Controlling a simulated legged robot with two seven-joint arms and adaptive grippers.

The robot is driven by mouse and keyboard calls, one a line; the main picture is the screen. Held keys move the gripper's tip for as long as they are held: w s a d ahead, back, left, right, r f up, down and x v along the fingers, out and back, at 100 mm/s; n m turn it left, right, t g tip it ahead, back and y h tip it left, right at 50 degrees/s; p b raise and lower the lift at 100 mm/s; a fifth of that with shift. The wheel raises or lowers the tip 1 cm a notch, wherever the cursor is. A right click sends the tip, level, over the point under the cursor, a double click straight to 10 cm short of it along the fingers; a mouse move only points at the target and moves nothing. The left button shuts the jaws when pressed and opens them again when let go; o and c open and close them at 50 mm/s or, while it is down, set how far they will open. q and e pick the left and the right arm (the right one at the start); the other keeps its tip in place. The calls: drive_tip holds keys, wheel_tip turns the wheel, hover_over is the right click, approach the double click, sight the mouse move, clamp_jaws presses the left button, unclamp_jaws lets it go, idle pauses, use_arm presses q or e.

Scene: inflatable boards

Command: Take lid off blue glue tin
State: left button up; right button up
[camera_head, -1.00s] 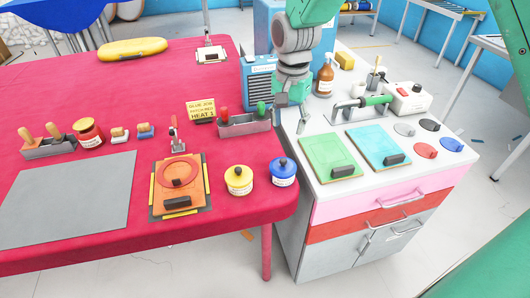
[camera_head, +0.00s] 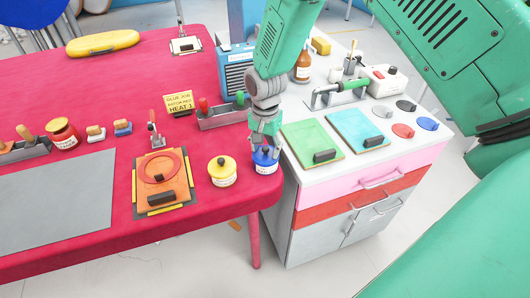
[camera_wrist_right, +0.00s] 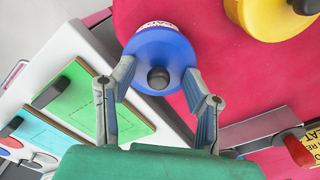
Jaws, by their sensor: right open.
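The blue glue tin (camera_head: 265,166) stands upright on the red table near its right corner, with its blue lid (camera_wrist_right: 150,48) on. The lid has a dark round knob (camera_wrist_right: 158,78) in the middle. My right gripper (camera_head: 265,148) points down over the tin. In the right wrist view the open fingers (camera_wrist_right: 158,76) are on either side of the knob, with their tips at the lid's edges. I cannot tell whether they touch the lid. My left gripper is not in view.
A yellow-lidded tin (camera_head: 222,171) stands close to the left of the blue tin. An orange board with a red ring (camera_head: 160,180) lies further left. The white cabinet (camera_head: 310,180) with green and blue boards adjoins on the right. A grey tool tray (camera_head: 222,117) lies behind.

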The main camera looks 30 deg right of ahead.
drive_tip(key=shift+s+a, duration=0.1)
clamp_jaws()
